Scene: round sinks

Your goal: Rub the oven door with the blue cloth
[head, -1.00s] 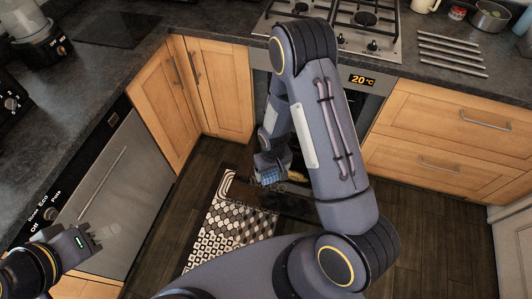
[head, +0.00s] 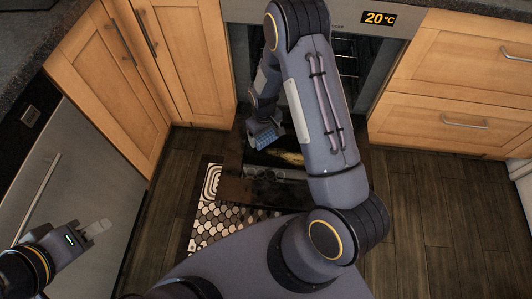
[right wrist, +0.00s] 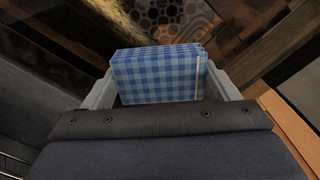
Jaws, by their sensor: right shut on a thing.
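The blue checked cloth (head: 264,138) is folded and held in my right gripper (head: 262,128). In the right wrist view the cloth (right wrist: 158,80) sits between the two grey fingers of my right gripper (right wrist: 160,92), which are shut on it. The oven door (head: 236,190) is lowered open, a dark panel in front of the oven, partly hidden by my right arm. The cloth is over the door's left part; whether they touch I cannot tell. My left gripper (head: 92,234) is at the lower left, away from the door; its finger opening is unclear.
A yellowish thing (head: 286,156) shows by the door, partly hidden by my arm. The open oven cavity (head: 347,66) shows racks. A patterned mat (head: 208,222) lies on the wooden floor. Wooden cabinets (head: 105,85) and drawers (head: 450,100) flank the oven. Floor to the right (head: 430,220) is clear.

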